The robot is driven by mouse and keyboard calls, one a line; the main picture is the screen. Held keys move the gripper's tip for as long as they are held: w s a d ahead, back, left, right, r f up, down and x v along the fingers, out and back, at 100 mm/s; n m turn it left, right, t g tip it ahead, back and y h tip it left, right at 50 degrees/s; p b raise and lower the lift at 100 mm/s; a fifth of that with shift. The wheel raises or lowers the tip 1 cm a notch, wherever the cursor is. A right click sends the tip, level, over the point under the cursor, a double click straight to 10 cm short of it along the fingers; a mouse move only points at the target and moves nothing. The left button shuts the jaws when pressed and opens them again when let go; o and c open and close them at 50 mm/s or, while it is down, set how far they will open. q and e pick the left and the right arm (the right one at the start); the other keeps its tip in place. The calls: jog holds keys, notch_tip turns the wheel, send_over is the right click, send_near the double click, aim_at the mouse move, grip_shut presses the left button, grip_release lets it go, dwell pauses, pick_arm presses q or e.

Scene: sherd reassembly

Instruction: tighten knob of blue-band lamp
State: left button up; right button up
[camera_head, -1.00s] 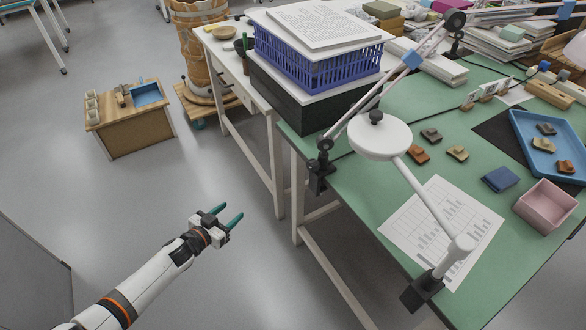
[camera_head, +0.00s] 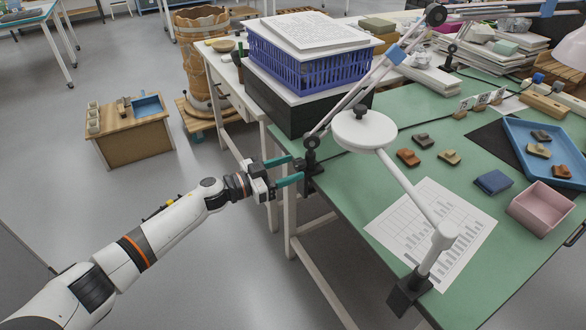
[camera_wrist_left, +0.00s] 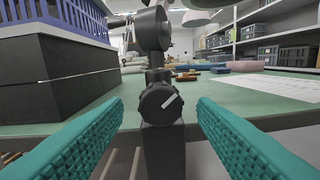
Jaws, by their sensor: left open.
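In the left wrist view the clamp's round dark knob (camera_wrist_left: 161,103) faces me, with a pale line slanting up to the right. My left gripper (camera_head: 286,171) is open at the clamp. Its teal fingers stand on either side of the knob in the wrist view (camera_wrist_left: 160,125), apart from it. My right gripper is not in view.
A second white lamp (camera_head: 437,243) is clamped at the table's front edge. A blue basket (camera_head: 310,68) on a black box (camera_head: 290,112) stands behind the clamp. Sherds, a blue tray (camera_head: 515,140) and a pink box (camera_head: 541,207) lie to the right.

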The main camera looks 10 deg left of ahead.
pick_arm(q)
jog(key=shift+x, duration=0.9)
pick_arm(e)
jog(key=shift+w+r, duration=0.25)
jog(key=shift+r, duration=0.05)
pick_arm(q)
jog(key=shift+c, duration=0.3)
jog(key=c, duration=0.9)
jog(key=shift+r+m+p, duration=0.1)
jog(key=shift+m+p, duration=0.3)
jog(key=shift+m, duration=1.8)
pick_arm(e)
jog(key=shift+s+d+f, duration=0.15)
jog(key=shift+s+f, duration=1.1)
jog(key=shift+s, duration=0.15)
pick_arm(q)
jog(key=o, duration=1)
jog(key=shift+c, duration=0.2)
